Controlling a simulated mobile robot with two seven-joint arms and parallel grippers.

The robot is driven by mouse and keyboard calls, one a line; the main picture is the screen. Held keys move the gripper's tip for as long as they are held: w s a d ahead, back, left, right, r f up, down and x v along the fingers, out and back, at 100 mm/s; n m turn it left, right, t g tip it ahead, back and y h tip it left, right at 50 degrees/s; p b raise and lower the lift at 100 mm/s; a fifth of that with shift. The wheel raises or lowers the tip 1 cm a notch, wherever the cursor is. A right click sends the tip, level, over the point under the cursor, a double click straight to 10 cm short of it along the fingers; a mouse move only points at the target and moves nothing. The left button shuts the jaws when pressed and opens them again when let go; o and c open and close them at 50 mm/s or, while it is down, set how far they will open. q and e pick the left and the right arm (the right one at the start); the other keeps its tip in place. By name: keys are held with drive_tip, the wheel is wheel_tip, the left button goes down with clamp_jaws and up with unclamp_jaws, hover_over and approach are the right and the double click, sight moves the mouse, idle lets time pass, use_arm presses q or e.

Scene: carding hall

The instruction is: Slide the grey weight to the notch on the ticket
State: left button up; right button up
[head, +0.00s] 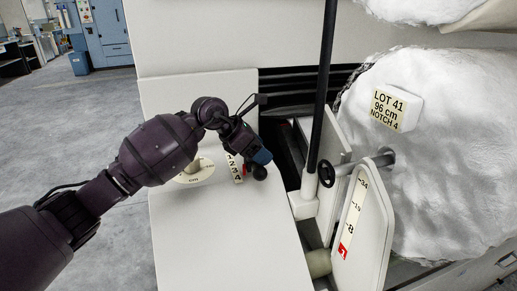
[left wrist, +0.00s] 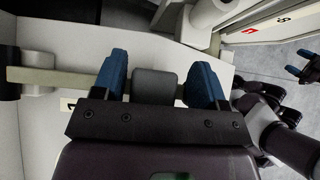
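The grey weight (left wrist: 155,85) is a dark block on a pale beam (left wrist: 60,78) in the left wrist view. My left gripper (left wrist: 158,82) straddles it with its blue fingers, a narrow gap showing on each side. In the head view my left gripper (head: 258,152) is over the beam and hides the weight. A numbered scale strip (head: 235,168) shows partly beside it. The ticket (head: 388,108) reads "LOT 41, 96 cm, NOTCH 4". My right gripper (left wrist: 299,64) shows at the right of the left wrist view, its blue fingertips apart, holding nothing visible.
A black knob (head: 260,173) is at the beam's end. A round dial plate (head: 194,172) lies on the white cover (head: 215,240). A black upright rod (head: 321,90), a handwheel (head: 326,173) and a numbered white plate (head: 362,225) stand right. White fibre (head: 450,150) fills the far right.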

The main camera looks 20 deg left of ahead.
use_arm(q)
drive_tip(key=shift+a+r, duration=0.1)
drive_tip(key=shift+s+a+r, duration=0.1)
drive_tip(key=shift+a+r, duration=0.1)
drive_tip(key=shift+r, duration=0.05)
drive_tip(key=p+v, duration=0.1)
drive_tip(key=v, duration=0.9)
drive_tip(key=shift+p, duration=0.4)
drive_tip(key=shift+f, duration=0.1)
